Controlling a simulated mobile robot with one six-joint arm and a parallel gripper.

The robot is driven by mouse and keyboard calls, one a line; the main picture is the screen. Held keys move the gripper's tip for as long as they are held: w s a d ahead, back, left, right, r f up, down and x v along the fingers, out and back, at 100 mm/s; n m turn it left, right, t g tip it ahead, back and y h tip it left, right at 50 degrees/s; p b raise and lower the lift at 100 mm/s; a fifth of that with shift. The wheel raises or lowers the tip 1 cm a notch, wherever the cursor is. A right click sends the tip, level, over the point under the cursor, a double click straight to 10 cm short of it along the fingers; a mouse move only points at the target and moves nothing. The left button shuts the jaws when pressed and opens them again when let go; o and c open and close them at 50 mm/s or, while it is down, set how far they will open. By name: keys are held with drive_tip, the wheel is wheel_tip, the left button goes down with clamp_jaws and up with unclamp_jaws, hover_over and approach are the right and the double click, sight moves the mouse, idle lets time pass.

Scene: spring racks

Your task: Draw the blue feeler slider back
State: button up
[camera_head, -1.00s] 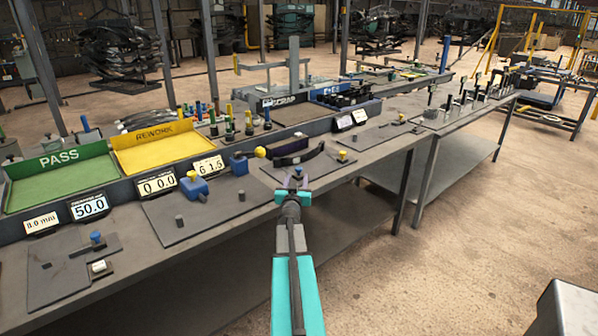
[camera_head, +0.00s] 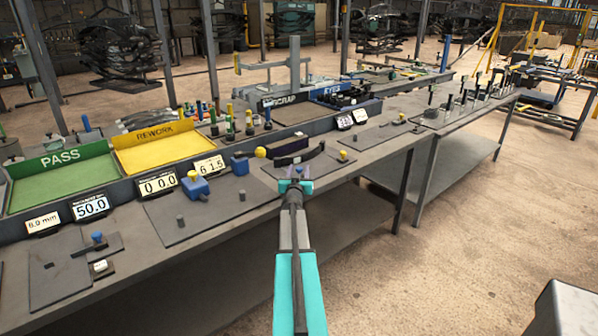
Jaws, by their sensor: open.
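A blue block with a yellow knob (camera_head: 196,187) stands on a dark plate in front of the numeric displays. A second blue block (camera_head: 239,165) stands to its right, beside a yellow ball (camera_head: 260,152). I cannot tell for certain which one is the feeler slider. A small blue knob (camera_head: 97,237) sits on another fixture at the lower left. My gripper (camera_head: 296,174) is open and empty, over the bench's front part by a dark curved strip (camera_head: 309,157). It is to the right of both blue blocks and apart from them.
A green PASS tray (camera_head: 62,183) and a yellow REWORK tray (camera_head: 157,152) stand behind the displays. Two short dark pegs (camera_head: 180,221) stand on the plate near the blue block. Several coloured upright pins (camera_head: 230,130) stand behind. Open floor lies at the right.

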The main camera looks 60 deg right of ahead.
drive_tip(key=shift+d, duration=0.1)
clamp_jaws()
drive_tip(key=shift+s, duration=0.1)
drive_tip(key=shift+s+a+b, duration=0.3)
drive_tip(key=shift+s, duration=0.45)
drive_tip(key=shift+f, duration=0.15)
